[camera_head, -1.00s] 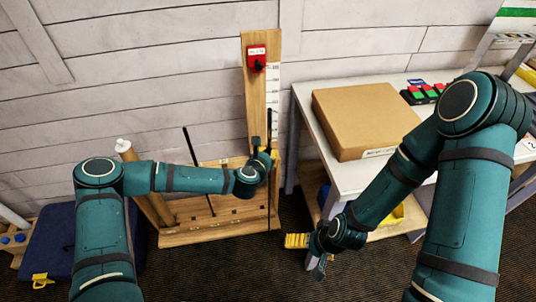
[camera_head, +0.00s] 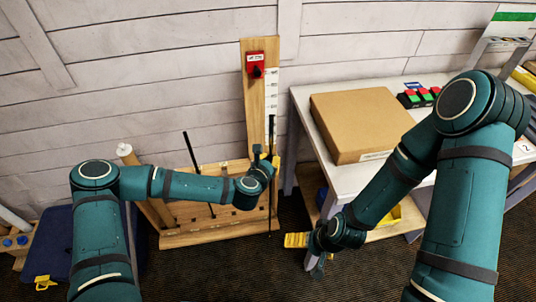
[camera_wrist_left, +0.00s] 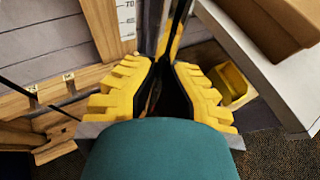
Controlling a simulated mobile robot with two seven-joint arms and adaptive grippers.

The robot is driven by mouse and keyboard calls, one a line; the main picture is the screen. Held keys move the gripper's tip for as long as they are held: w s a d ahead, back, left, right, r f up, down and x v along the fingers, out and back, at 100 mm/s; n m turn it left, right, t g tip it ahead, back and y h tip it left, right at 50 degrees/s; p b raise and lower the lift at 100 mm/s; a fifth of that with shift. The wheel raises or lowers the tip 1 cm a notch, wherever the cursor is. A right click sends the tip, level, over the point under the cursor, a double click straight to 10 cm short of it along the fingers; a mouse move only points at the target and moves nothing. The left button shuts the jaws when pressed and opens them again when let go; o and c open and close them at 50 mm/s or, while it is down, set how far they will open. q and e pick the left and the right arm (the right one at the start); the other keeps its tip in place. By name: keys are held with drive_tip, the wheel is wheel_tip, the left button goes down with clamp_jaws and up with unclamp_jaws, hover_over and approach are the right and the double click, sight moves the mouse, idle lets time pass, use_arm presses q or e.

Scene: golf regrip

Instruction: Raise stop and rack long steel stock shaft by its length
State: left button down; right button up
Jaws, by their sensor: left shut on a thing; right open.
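The long dark shaft (camera_head: 271,131) stands nearly upright at the right end of the wooden rack, in front of the scale. My left gripper (camera_head: 267,160) is shut on it partway up. In the left wrist view the shaft (camera_wrist_left: 178,25) runs up from between the yellow fingers (camera_wrist_left: 160,95); its lower part is hidden. The red stop (camera_head: 256,66) sits high on the wooden post (camera_head: 257,110), well above the shaft's top. My right gripper (camera_head: 308,254), with yellow fingers, is open and empty, low in front of the white table.
Another dark shaft (camera_head: 191,150) leans in the wooden rack (camera_head: 190,240). A white scale (camera_head: 271,90) runs along the post. The white table (camera_head: 310,125) at right bears a cardboard box (camera_head: 360,120) and red-green blocks (camera_head: 425,96). A yellow bin (camera_head: 390,217) is below.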

use_arm(q)
drive_tip(key=s+d, duration=0.2)
drive_tip(key=s, duration=0.7)
drive_tip(key=shift+p, duration=0.3)
drive_tip(key=shift+w, duration=0.1)
